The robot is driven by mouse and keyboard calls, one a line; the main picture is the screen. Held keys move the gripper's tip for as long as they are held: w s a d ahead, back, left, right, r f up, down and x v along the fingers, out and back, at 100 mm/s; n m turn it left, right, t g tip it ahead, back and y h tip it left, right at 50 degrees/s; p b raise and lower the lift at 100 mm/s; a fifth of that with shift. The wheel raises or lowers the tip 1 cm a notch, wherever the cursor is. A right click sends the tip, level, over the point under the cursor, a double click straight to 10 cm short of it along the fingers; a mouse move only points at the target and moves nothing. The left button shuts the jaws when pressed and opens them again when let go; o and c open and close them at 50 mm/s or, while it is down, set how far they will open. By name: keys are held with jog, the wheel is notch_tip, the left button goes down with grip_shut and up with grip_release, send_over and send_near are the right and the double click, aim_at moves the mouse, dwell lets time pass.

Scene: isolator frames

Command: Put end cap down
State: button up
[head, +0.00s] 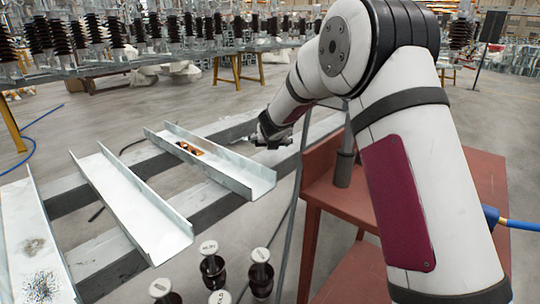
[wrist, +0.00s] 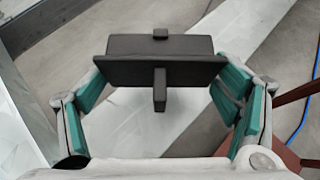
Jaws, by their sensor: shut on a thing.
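The end cap (wrist: 160,67) is a dark grey plate with a small tab at the top and a longer one at the bottom, seen in the wrist view. My gripper (head: 270,139) is shut on it, with teal-padded fingers at its left and right sides. The cap is held up in front of the wrist camera; whether it touches anything below cannot be told.
Metal channels (head: 133,208) lie across grey beams (head: 215,203); the right one (head: 225,172) holds a small orange-brown part (head: 190,149). Several dark, white-topped parts (head: 261,268) stand at the bottom. Insulator racks line the back.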

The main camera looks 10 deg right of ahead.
jog(key=shift+f+b, duration=1.3)
jog(key=shift+f, duration=0.5)
jog(key=shift+f, duration=0.15)
jog(key=o, duration=1.2)
